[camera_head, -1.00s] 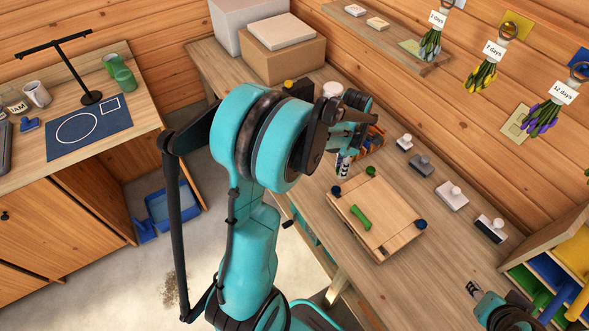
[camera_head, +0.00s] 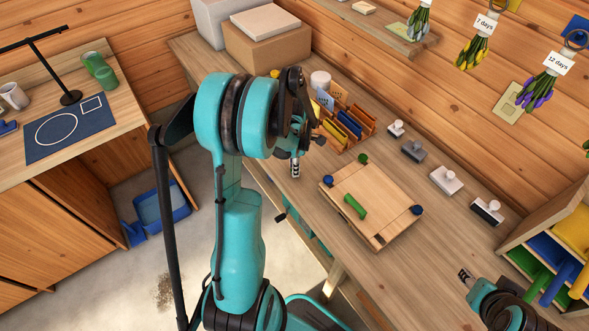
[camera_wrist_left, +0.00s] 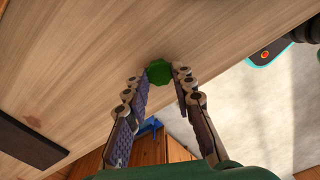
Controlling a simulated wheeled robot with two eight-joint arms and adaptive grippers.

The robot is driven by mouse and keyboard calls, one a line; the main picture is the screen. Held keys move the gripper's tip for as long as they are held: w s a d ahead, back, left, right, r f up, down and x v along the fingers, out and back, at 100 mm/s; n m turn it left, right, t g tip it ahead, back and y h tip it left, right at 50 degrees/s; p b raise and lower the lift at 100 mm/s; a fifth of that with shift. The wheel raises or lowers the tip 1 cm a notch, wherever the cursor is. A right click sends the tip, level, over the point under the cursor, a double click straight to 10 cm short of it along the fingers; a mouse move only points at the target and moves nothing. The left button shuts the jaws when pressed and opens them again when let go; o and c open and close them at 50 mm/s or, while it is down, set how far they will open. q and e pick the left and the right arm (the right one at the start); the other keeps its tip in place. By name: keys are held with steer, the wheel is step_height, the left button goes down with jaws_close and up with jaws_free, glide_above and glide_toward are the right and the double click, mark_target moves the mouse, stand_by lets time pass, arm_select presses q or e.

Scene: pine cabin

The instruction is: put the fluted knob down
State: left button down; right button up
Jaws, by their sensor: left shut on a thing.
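The fluted knob is a small green piece with an angular outline (camera_wrist_left: 159,72), held between the fingertips of my left gripper (camera_wrist_left: 161,78) in the left wrist view. Behind it lies the wooden bench top, close to an edge with pale floor beyond. In the head view my left gripper (camera_head: 295,168) hangs left of the wooden board, by the bench's front edge. The held knob cannot be made out there. Whether it touches the bench is unclear. My right gripper (camera_head: 465,274) is at the lower right, apart from the board; its jaw opening is too small to tell.
A wooden board (camera_head: 365,185) carries a green handle (camera_head: 354,207), with green (camera_head: 363,159) and blue (camera_head: 417,210) knobs at its corners. Several stamps (camera_head: 446,179) stand behind it. A wooden rack (camera_head: 345,128) is at its far left. Bare bench (camera_head: 440,235) lies to its right.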

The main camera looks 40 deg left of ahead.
arm_select(q)
steer(key=shift+f, duration=0.4)
steer(key=shift+f, duration=0.2)
steer(key=c, duration=1.3)
jaws_free()
steer(key=shift+r, duration=0.15)
